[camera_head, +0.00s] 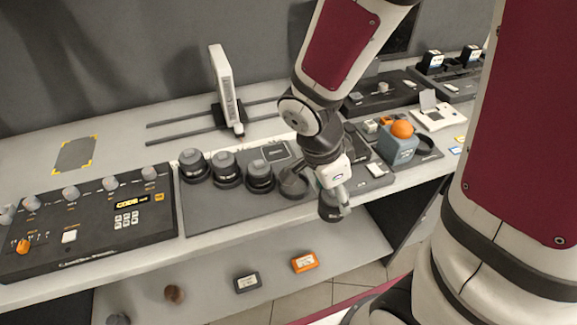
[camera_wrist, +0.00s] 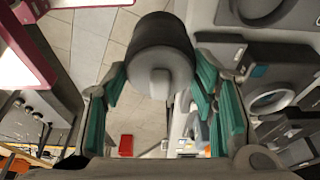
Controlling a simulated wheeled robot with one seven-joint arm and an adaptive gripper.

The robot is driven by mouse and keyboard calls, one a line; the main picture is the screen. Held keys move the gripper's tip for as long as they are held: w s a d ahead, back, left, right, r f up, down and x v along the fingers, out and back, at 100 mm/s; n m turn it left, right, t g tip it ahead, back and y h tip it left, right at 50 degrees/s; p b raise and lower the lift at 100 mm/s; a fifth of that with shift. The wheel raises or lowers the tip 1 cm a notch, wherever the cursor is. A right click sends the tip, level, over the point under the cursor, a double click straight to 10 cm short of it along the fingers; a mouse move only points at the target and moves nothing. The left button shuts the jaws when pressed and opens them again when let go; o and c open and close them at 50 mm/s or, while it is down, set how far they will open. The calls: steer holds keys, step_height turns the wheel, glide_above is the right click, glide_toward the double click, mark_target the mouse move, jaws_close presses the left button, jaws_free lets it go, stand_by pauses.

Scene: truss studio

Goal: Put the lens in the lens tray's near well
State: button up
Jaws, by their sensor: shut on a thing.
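My gripper (camera_head: 341,196) is shut on a dark cylindrical lens (camera_head: 331,209), held just past the front edge of the table, right of a dark tray board. In the wrist view the lens (camera_wrist: 152,40) sits between the teal finger pads, its grey knob toward the camera. The dark tray board, which I take for the lens tray (camera_head: 225,214), lies on the table and carries a row of several dark round pieces with grey knobs (camera_head: 226,165). The rightmost round piece (camera_head: 293,183) looks like an open cup, partly beside my wrist. I cannot tell which well is the near one.
A control panel (camera_head: 90,222) stands left of the tray, an upright white device (camera_head: 226,88) behind it. A grey-blue box with an orange ball (camera_head: 401,130) stands right. A lower shelf holds a black case (camera_head: 247,281) and an orange case (camera_head: 304,262).

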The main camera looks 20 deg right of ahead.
steer(key=shift+w+a+f+p, duration=0.35)
steer(key=shift+w+a+f, duration=0.35)
steer(key=shift+w, duration=1.45)
steer(key=shift+w+a+f+p, duration=0.35)
steer(key=shift+w+a+f, duration=0.35)
steer(key=shift+w, duration=1.45)
steer(key=shift+w+a+f+p, duration=0.4)
steer(key=shift+w+f, duration=0.55)
steer(key=shift+w, duration=1.2)
steer(key=shift+f, duration=0.15)
steer(key=o, duration=1.7)
steer(key=shift+c, duration=0.2)
steer(key=b+v, duration=0.1)
steer(key=v, duration=1.1)
steer(key=s+d+r+n+t+y, duration=0.1)
steer(key=s+r+n+t, duration=0.1)
steer(key=s+r+n, duration=0.5)
steer(key=s+d+r+n+t+y, duration=0.2)
steer(key=s+r+n, duration=0.5)
steer(key=s+n, duration=0.4)
steer(key=shift+s+d+r+t, duration=0.15)
steer(key=shift+s+d+t, duration=0.15)
steer(key=shift+s+t, duration=0.5)
